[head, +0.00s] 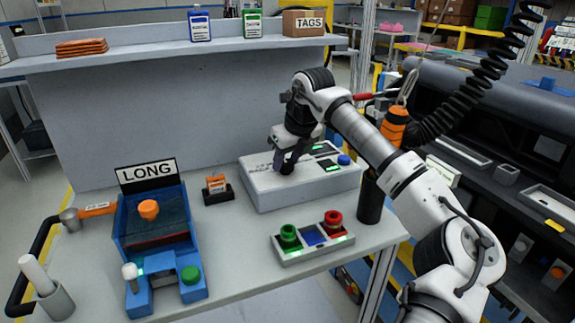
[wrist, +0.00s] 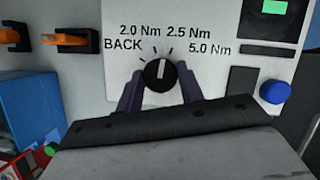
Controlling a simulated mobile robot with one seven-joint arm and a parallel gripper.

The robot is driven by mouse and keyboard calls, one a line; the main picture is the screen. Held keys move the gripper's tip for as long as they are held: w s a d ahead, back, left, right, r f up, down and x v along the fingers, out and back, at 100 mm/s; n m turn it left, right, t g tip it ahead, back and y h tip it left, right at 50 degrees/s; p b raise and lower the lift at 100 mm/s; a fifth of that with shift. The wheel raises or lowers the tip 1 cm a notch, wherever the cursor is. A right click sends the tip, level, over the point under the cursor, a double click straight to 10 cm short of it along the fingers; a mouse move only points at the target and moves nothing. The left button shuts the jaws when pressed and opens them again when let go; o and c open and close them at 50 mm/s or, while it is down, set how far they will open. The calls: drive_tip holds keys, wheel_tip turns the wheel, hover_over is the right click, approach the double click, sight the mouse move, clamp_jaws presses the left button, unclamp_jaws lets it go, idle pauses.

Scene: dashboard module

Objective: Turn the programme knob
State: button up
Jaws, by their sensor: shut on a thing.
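The programme knob (wrist: 159,75) is black and round with a white pointer line, and sits on a pale control box (head: 262,188). Printed labels around it in the wrist view read BACK, 2.0 Nm, 2.5 Nm and 5.0 Nm. The pointer stands nearly upright, roughly between the 2.0 Nm and 2.5 Nm marks. My gripper (wrist: 160,92) is shut on the knob, with one dark finger at each side of it. In the head view, my gripper (head: 286,168) reaches down onto the box top and hides the knob.
A blue button (wrist: 275,92) is right of the knob. A tray with green and red buttons (head: 312,237) lies in front of the box. A blue LONG fixture (head: 128,224) stands left, with an orange-tagged holder (head: 217,189) between. A shelf (head: 160,55) runs behind.

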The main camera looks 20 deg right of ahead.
drive_tip(key=shift+m+h+b, duration=0.5)
drive_tip(key=shift+m+b, duration=0.2)
drive_tip(key=shift+m, duration=0.4)
drive_tip(key=o, duration=1)
drive_tip(key=v, duration=1.4)
drive_tip(key=shift+s+a+f, duration=0.1)
